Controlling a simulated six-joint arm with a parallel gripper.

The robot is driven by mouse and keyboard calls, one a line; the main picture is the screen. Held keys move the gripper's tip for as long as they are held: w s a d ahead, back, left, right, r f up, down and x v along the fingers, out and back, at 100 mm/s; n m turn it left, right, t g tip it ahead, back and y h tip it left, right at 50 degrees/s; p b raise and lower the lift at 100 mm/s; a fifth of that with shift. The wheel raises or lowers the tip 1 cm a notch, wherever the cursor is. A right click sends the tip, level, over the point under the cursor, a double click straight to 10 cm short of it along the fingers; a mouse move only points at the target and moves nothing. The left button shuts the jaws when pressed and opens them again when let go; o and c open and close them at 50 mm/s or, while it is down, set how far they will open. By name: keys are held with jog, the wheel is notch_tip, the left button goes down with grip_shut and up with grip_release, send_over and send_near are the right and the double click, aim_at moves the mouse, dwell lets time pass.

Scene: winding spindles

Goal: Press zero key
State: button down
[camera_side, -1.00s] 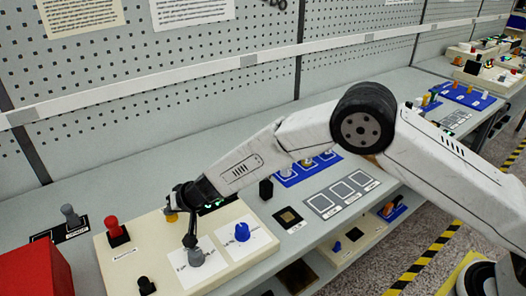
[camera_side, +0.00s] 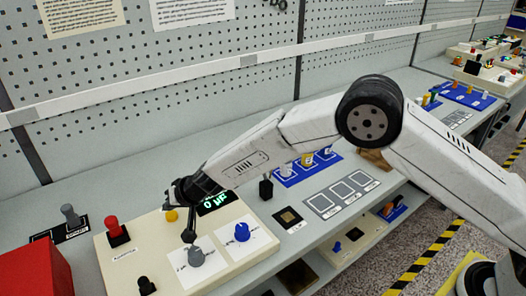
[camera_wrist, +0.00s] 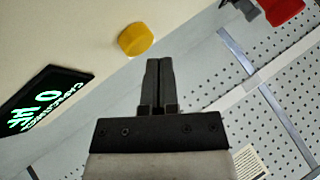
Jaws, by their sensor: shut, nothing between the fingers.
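A round yellow button (camera_side: 171,215) sits on the cream panel (camera_side: 122,270); it also shows in the wrist view (camera_wrist: 136,38). No label telling its function is readable. A dark display (camera_side: 216,201) beside it shows a green 0 µF reading, also seen in the wrist view (camera_wrist: 44,102). My gripper (camera_side: 169,200) is near the yellow button, just behind and above it in the side view. In the wrist view, my shut, empty fingers (camera_wrist: 158,62) lie just below and right of the button, with a visible gap in the picture. Contact is not visible.
The panel also bears a red knob (camera_side: 116,231), a grey knob (camera_side: 196,257), a blue knob (camera_side: 242,232) and a black knob (camera_side: 146,285). A red box (camera_side: 35,275) stands at the left.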

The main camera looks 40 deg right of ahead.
aim_at(174, 215)
jog(key=shift+r, duration=0.15)
jog(key=shift+r, duration=2.35)
jog(key=shift+d, duration=0.15)
jog(key=shift+d+r, duration=0.1)
jog(key=shift+d, duration=0.2)
jog(key=s+d+r+g+h, duration=0.1)
jog(key=s+d, duration=0.3)
jog(key=d, duration=0.3)
jog(key=s+d+r+n+h, duration=0.1)
jog(key=s+d, duration=0.3)
jog(key=d, duration=0.3)
jog(key=s+d+r+g+h, duration=0.1)
jog(key=s+d, duration=0.2)
jog(key=d, duration=0.4)
jog(key=s+d+f+g+h, duration=0.1)
jog(key=s+d, duration=0.5)
jog(key=s, duration=0.3)
jog(key=s+d+g+h, duration=0.1)
jog(key=s+d, duration=0.5)
jog(key=s, duration=0.4)
jog(key=shift+s+d+f+n+g, duration=0.15)
jog(key=shift+s+f+n+g, duration=0.15)
jog(key=shift+f+n+g, duration=0.1)
